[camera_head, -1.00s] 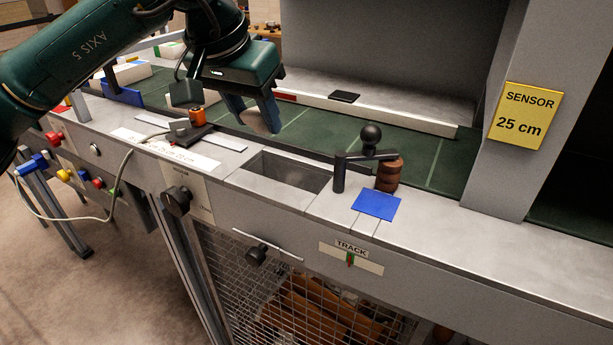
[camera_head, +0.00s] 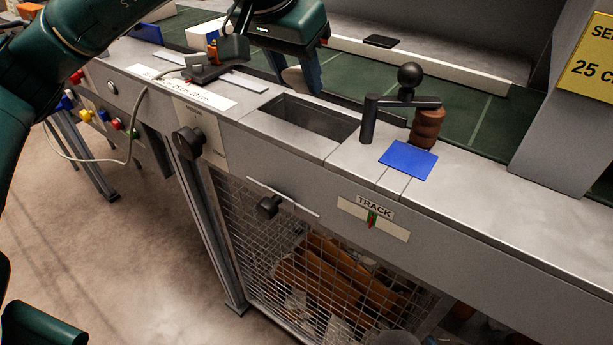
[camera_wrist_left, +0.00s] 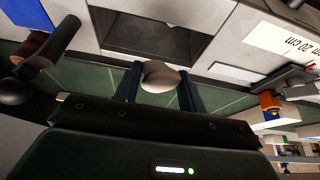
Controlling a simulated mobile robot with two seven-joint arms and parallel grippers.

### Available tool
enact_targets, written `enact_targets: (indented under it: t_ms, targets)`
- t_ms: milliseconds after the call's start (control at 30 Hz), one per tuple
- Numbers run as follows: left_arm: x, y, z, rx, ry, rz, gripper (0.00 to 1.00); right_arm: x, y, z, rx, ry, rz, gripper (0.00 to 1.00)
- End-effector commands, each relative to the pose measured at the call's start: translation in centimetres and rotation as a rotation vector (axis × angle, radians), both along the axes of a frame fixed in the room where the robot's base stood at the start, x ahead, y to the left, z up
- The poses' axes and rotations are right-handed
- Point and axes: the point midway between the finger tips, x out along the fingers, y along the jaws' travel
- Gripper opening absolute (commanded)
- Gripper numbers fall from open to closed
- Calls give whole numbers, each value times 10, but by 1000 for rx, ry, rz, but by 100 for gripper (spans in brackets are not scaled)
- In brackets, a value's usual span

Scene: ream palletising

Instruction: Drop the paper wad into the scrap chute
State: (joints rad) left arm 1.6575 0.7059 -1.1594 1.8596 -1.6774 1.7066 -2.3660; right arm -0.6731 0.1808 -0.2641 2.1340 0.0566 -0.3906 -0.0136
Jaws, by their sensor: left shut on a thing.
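The paper wad (camera_wrist_left: 160,76) is a pale, rounded lump. My left gripper (camera_wrist_left: 160,88) is shut on it, with a dark blue finger on each side. In the head view the left gripper (camera_head: 303,82) hangs over the green belt, just behind the scrap chute, and the wad (camera_head: 291,79) shows partly beside a finger. The scrap chute (camera_head: 305,117) is a dark rectangular opening in the grey counter. In the wrist view the chute opening (camera_wrist_left: 155,38) lies just beyond the wad. My right gripper is not in view.
A black crank handle (camera_head: 408,101) with a brown grip stands right of the chute, behind a blue pad (camera_head: 408,160). A black device (camera_head: 210,70) and printed labels lie to the left. A white rail (camera_head: 430,65) runs behind the belt. A mesh-fronted bin (camera_head: 270,240) is below.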

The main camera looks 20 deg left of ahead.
Motion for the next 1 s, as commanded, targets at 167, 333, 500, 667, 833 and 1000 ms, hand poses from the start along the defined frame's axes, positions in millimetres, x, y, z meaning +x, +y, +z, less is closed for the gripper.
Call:
enact_targets:
  t_ms: [167, 333, 500, 667, 833, 1000]
  targets:
    - [0, 0, -4, 0, -1, 0, 19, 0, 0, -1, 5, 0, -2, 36]
    - [0, 0, -3, -1, -1, 1, 43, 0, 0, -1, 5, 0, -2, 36]
    - [0, 0, -3, -1, -1, 1, 57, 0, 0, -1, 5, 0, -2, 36]
    - [0, 0, -3, -1, -1, 1, 65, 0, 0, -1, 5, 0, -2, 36]
    - [0, 0, -3, 0, -1, 1, 65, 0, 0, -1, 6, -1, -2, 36]
    - [-5, 2, 10, -2, -6, 1, 65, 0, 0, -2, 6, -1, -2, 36]
